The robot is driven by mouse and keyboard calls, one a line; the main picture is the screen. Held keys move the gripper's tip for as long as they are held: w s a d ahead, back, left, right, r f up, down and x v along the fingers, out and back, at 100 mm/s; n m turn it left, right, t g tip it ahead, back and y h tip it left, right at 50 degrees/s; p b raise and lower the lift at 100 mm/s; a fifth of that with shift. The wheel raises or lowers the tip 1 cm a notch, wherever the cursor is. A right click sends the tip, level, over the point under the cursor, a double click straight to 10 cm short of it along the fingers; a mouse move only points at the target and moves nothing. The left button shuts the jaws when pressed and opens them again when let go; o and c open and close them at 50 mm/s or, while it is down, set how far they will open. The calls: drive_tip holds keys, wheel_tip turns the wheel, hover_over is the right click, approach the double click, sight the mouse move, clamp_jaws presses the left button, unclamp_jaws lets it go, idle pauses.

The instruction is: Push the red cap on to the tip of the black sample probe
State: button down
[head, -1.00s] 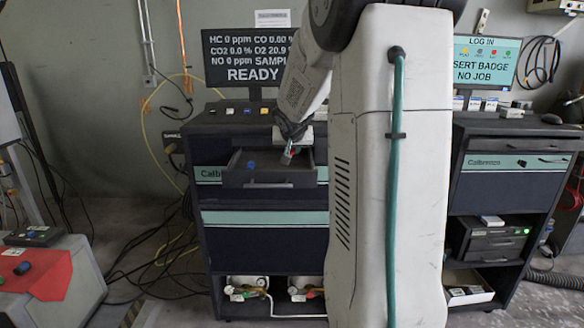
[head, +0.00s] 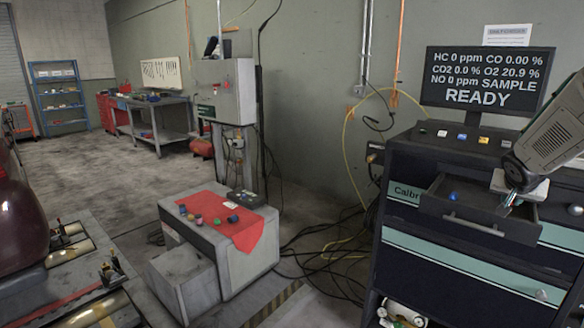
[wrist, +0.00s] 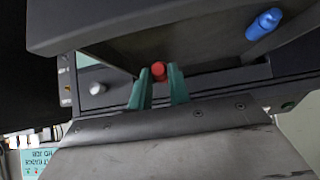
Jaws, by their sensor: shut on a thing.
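The red cap (wrist: 158,72) sits between the two teal fingers of my gripper (wrist: 160,88) in the wrist view, and the gripper is shut on it. In the head view my gripper (head: 510,200) reaches from the right to the open drawer (head: 480,222) of the dark cabinet. The cap is too small to make out clearly there. A blue cap (head: 453,196) lies in the drawer, left of my gripper; a blue cap (wrist: 264,24) also shows in the wrist view. I cannot make out the black sample probe in either view.
A grey block table (head: 240,265) with a red cloth (head: 245,235) bears several small coloured pieces and a dark box (head: 246,198). Cables (head: 325,245) lie on the floor between it and the cabinet (head: 455,262). A dark red car (head: 20,220) stands at far left.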

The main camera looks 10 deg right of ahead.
drive_tip(key=shift+f, duration=1.6)
